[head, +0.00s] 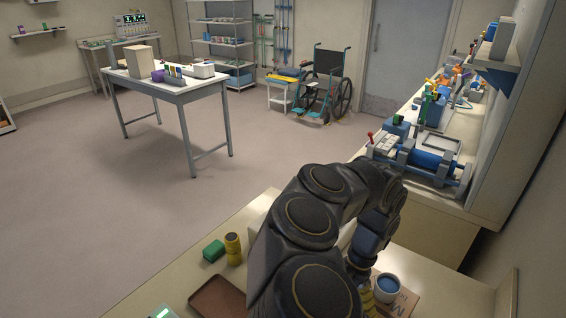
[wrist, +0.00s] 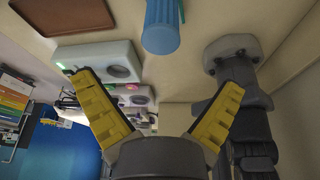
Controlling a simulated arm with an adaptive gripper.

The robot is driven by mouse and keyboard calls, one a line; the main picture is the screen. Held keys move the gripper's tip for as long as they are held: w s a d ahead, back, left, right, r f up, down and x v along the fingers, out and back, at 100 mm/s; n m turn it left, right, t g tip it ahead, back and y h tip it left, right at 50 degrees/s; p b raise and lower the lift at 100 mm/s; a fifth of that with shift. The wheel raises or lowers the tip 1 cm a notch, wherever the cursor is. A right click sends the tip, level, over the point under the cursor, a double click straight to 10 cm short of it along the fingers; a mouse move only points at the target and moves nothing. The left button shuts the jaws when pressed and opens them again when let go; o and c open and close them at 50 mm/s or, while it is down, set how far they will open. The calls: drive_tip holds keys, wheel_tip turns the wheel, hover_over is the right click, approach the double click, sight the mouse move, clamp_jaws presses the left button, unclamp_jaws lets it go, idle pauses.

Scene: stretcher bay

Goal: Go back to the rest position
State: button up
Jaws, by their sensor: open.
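My gripper (wrist: 159,84) shows in the wrist view with its two yellow fingers spread wide and nothing between them. In the head view my dark arm is folded over the near bench (head: 160,265), and the gripper is mostly hidden behind its links. Only a bit of yellow shows low beside a blue-topped cup (head: 388,284). A blue cylinder (wrist: 160,30) is at the top of the wrist view, apart from the fingers. I cannot tell whether it is that same cup.
A side counter with blue equipment (head: 428,160) runs along the right wall. The floor (head: 90,200) beyond is clear around a white table (head: 185,92).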

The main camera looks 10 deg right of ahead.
drive_tip(key=w+d+r+m+t+h, duration=0.1)
drive_tip(key=w+r+m+t, duration=0.1)
drive_tip(key=w+r+t, duration=0.35)
drive_tip(key=w+d+r+m+t+h, duration=0.1)
drive_tip(key=w+r+m+t, duration=0.15)
drive_tip(key=w, duration=0.55)
drive_tip(key=d+r+m+t+h, duration=0.5)
drive_tip(key=d+r+m+h, duration=0.2)
drive_tip(key=d+r+m, duration=0.5)
drive_tip(key=s+a+f+m+g+h, duration=0.1)
drive_tip(key=s+f+m+g, duration=0.4)
drive_tip(key=s+m, duration=0.45)
drive_tip(key=s+a+f+g+y, duration=0.2)
drive_tip(key=s+a+g+y, duration=0.1)
drive_tip(key=s+a, duration=0.5)
drive_tip(key=s+a+f+n+g+y, duration=0.1)
drive_tip(key=s+a+f+g+y, duration=0.2)
drive_tip(key=s+a, duration=0.5)
drive_tip(key=s+g, duration=0.1)
drive_tip(key=s, duration=0.3)
drive_tip(key=shift+s+a, duration=0.15)
